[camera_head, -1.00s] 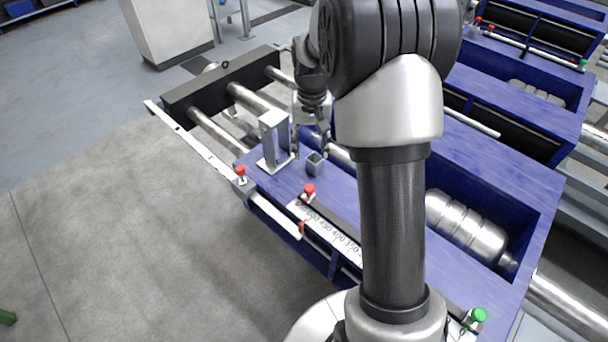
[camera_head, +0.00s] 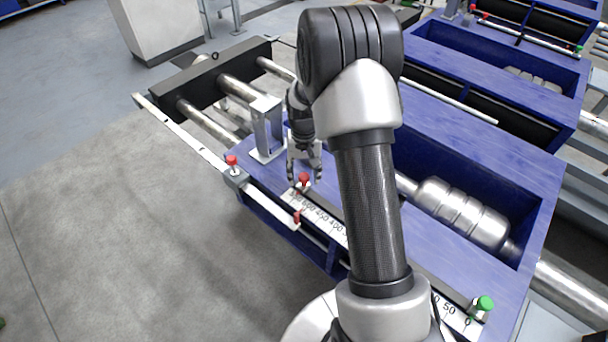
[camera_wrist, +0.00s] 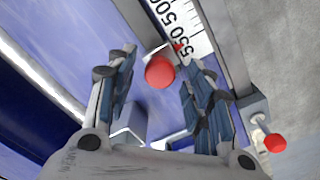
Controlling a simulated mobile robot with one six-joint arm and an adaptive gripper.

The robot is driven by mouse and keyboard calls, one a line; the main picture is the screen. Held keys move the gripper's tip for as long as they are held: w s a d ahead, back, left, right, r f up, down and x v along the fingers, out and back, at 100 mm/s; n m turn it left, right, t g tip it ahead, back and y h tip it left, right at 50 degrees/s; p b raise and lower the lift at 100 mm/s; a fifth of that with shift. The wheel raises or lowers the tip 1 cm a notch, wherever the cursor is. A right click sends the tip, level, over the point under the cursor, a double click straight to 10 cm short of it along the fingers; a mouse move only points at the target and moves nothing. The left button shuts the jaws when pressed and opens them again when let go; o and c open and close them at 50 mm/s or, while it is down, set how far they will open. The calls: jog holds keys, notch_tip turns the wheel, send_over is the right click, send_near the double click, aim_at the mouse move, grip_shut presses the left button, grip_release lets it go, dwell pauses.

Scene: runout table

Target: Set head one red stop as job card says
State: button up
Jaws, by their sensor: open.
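The red-knobbed stop (camera_head: 304,178) sits at the high-number end of the white scale (camera_head: 330,222) on the near blue table. My gripper (camera_head: 304,173) is over it with its fingers spread. In the wrist view the round red knob (camera_wrist: 160,71) lies between the open fingertips (camera_wrist: 160,64), with a visible gap on each side. A small red pointer (camera_wrist: 178,47) reaches the scale close to the 550 mark. No job card is visible.
A second red knob (camera_head: 232,160) stands on a block on the outer rail, also in the wrist view (camera_wrist: 275,143). A metal upright (camera_head: 267,128) stands close behind my gripper. A green knob (camera_head: 484,304) is at the scale's zero end. A metal roller-like part (camera_head: 462,212) lies in the trough.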

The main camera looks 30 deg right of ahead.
jog(key=shift+f, duration=0.1)
jog(key=shift+c, duration=0.4)
grip_shut()
dwell(0.3)
